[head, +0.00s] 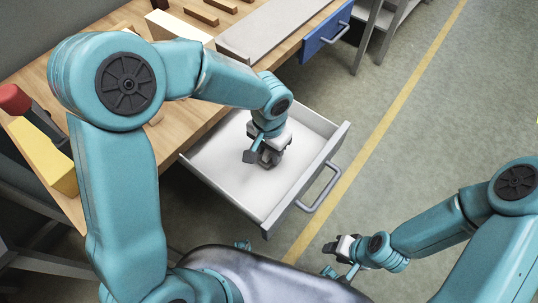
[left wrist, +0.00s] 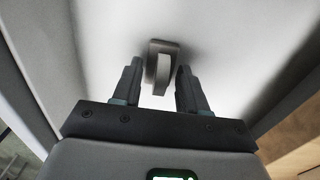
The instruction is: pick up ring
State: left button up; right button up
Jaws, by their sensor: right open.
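A small grey ring (left wrist: 164,65) shows in the left wrist view, against the white floor of the open drawer (head: 225,185). My left gripper (head: 264,158) points down inside the drawer. In the left wrist view its two fingers (left wrist: 161,82) stand apart on either side of the ring's near part, with the ring's far end beyond the tips. I cannot tell whether either finger touches it. In the head view the ring is hidden by my gripper. My right gripper (head: 343,262) is open and away from the drawer, over the floor.
The drawer's front with its grey handle (head: 320,188) and its side walls surround my left gripper. The wooden workbench (head: 285,48) lies behind, with a blue drawer (head: 326,38) and a yellow box (head: 45,155). The floor to the right is clear.

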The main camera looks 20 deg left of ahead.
pick_arm(q)
grip_shut()
jog(key=shift+r, duration=0.1)
